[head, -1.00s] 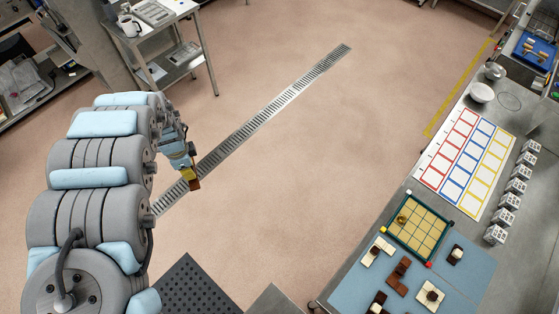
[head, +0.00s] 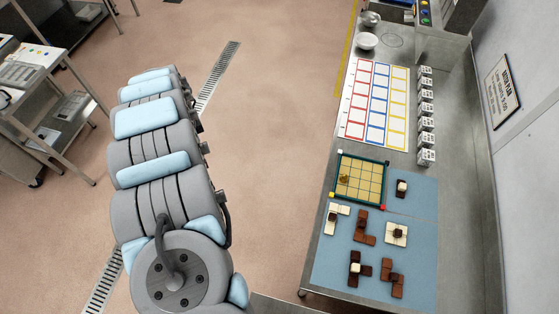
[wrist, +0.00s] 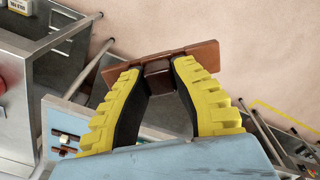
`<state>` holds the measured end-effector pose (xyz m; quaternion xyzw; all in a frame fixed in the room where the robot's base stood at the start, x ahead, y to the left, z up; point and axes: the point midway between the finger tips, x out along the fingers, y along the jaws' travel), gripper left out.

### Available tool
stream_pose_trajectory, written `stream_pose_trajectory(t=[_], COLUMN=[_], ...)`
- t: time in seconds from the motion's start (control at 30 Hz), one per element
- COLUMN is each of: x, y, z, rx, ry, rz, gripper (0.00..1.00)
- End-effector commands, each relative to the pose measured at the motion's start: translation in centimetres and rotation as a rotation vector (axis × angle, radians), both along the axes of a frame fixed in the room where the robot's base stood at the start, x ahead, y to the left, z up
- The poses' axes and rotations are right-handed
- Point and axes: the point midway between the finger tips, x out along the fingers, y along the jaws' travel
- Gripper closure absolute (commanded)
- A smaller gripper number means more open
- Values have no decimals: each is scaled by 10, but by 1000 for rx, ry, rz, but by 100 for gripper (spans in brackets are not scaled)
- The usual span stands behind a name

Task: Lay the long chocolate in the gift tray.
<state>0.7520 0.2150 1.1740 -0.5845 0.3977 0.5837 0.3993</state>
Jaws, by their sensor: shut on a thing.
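My gripper (wrist: 158,72) shows in the wrist view with its yellow-and-black fingers shut on a long brown chocolate (wrist: 190,53). The chocolate lies crosswise beyond the fingertips, with a darker block of it between them. It is in the air over the floor, clear of the bench. In the head view my gripper and this chocolate are hidden behind my arm. The gift tray (head: 370,174) appears to be the square tan gridded tray with a dark green rim on the bench.
Several brown and white chocolates lie on a blue mat (head: 330,262) in front of the tray, among them a brown one (head: 363,228). A white sheet with coloured frames (head: 378,100) and a row of white boxes (head: 426,122) lie behind. Open floor (head: 280,140) separates my arm and the bench.

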Motion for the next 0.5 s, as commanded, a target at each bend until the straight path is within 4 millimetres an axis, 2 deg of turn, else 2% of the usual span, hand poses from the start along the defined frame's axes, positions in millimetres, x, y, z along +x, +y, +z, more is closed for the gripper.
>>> stream_pose_trajectory(t=[0.03,0.1,0.5], x=[7,14,38], y=[-17,-36,-148], z=[-1,-1,-4], rx=[0,-1,0], ry=[0,2,1], rz=[-20,-44,-167], gripper=[100,100,100])
